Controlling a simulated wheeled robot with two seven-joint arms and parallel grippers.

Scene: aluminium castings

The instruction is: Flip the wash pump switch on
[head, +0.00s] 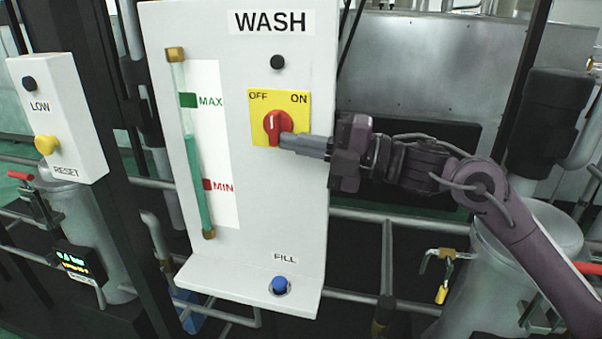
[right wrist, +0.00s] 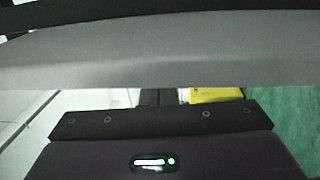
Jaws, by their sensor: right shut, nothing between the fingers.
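The wash pump switch is a red rotary knob (head: 275,127) on a yellow plate (head: 259,101) marked OFF at left and ON at right. The plate is on the white WASH panel (head: 230,20). The knob's grip looks roughly upright; I cannot tell which mark it points to. My right gripper (head: 286,140) comes from the right, shut and empty, its fingertips at the knob's lower right. They overlap the knob's edge in the head view; contact is not certain. The right wrist view shows part of the yellow plate (right wrist: 217,94), but the knob is hidden there. My left gripper is not in view.
A sight tube (head: 194,150) with MAX and MIN marks is left of the switch. A blue FILL button (head: 280,285) sits on the panel's lower ledge. A LOW/RESET box (head: 62,110) stands at left. Pipes and a metal tank (head: 500,270) are at right.

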